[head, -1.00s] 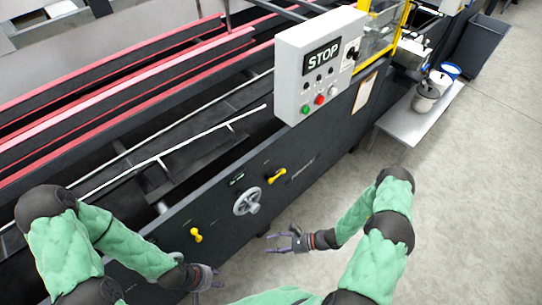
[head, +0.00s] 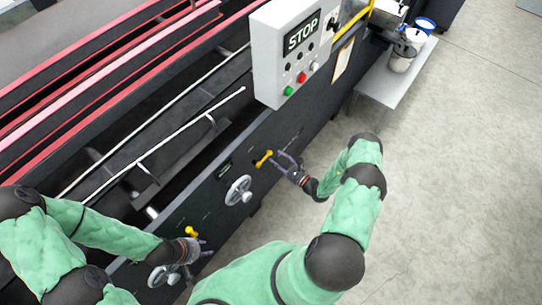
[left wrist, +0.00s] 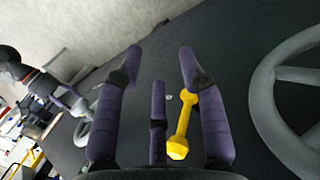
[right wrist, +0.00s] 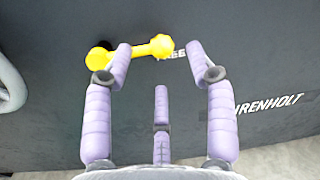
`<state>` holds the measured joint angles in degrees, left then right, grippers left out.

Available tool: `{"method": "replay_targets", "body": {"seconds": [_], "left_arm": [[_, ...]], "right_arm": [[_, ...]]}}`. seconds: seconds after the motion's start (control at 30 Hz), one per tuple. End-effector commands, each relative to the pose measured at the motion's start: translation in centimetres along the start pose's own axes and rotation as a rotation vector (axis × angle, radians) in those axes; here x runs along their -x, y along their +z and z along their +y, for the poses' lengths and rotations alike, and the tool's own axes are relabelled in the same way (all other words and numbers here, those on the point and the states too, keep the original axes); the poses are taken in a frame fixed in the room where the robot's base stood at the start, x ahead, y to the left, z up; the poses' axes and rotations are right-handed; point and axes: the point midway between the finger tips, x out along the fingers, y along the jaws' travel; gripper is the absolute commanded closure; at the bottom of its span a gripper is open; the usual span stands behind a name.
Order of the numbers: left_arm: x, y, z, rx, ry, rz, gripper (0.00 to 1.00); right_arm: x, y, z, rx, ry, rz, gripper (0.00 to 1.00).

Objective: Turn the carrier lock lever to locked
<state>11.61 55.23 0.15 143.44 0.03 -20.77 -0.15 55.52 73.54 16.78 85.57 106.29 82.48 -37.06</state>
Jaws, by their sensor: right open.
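Two yellow levers sit on the dark machine side panel, and I cannot tell for certain which is the carrier lock. The right-hand lever (head: 263,158) also shows in the right wrist view (right wrist: 145,49), lying nearly level beside a partly hidden white label ending in "EE". My right gripper (head: 280,160) is open and empty, its fingertips close to this lever and either side of its knob end in the right wrist view (right wrist: 158,52). The left-hand lever (head: 191,231) shows beside the right finger in the left wrist view (left wrist: 181,128). My left gripper (left wrist: 160,52) is open near it.
A grey handwheel (head: 238,190) sits between the levers, and another (head: 163,275) is at the lower left. The control box (head: 292,52) with STOP sign juts out above the right lever. A grey side table (head: 392,82) with tubs stands beyond. The floor at right is clear.

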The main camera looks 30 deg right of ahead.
Motion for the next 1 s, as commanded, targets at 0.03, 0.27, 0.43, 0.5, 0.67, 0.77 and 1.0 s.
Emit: {"method": "replay_targets", "body": {"seconds": [0.03,0.27,0.43,0.5,0.67,0.77,1.0], "left_arm": [[-0.2,0.0,-0.1,0.000,0.000,0.000,0.60],[-0.5,0.0,-0.2,0.000,0.000,0.000,0.60],[-0.5,-0.1,-0.2,0.000,0.000,0.001,0.60],[-0.5,-0.1,-0.2,0.000,0.000,0.001,0.60],[-0.5,-0.1,-0.2,0.000,0.000,0.001,0.60],[-0.5,-0.1,-0.2,0.000,0.000,0.001,0.60],[-0.5,-0.1,-0.2,0.000,0.000,0.001,0.60]], "right_arm": [[-0.9,0.0,0.1,0.001,0.003,-0.002,0.44],[-3.3,0.0,0.0,0.001,0.001,-0.002,0.44],[-3.8,0.0,0.0,-0.001,0.000,0.000,0.44],[-3.8,0.0,0.0,-0.001,0.000,0.000,0.44],[-3.8,0.0,0.0,0.000,0.000,0.000,0.46],[-3.8,0.0,0.0,0.000,0.000,0.000,0.75],[-3.8,0.0,0.2,-0.002,0.002,0.003,1.00]]}}
